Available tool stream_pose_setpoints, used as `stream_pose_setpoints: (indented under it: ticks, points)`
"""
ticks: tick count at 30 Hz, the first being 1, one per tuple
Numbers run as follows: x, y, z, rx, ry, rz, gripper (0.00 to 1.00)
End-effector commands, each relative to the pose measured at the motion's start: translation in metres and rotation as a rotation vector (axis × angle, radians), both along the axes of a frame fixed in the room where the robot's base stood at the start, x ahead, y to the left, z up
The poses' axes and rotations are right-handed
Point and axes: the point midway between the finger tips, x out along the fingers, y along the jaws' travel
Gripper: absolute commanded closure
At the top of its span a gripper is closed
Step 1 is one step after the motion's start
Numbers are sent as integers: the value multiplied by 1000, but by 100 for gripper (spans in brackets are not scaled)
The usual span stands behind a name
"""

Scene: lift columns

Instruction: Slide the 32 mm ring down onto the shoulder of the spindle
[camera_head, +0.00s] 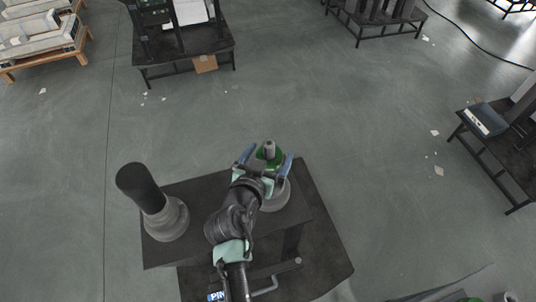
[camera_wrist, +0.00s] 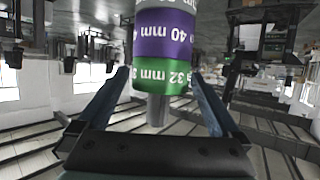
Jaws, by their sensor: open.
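The green band marked 32 mm, which I take as the 32 mm ring (camera_wrist: 165,80), sits around the spindle (camera_wrist: 157,110) in the wrist view, which looks upside down. It lies directly against a purple 40 mm band (camera_wrist: 166,38), with no gap visible. The narrow grey spindle end sticks out past the green. In the head view the green ring (camera_head: 262,154) shows below the grey spindle tip (camera_head: 269,147). My gripper (camera_head: 266,160) is open, its blue fingers on either side of the spindle. In the wrist view its fingers (camera_wrist: 161,76) stand apart from the green ring.
The spindle stands on a dark table (camera_head: 185,250). A black column on a round grey base (camera_head: 168,222) stands at the table's left. Other benches (camera_head: 190,50) stand well away at the back and right. The floor between is mostly clear, with small scraps.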

Motion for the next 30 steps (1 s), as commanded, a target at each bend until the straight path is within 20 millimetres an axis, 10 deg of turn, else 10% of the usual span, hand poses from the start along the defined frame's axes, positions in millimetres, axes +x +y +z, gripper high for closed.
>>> stream_pose_setpoints:
  ticks: [30]
  points:
    - [-111, 38, 49, 0, -2, 2, 0]
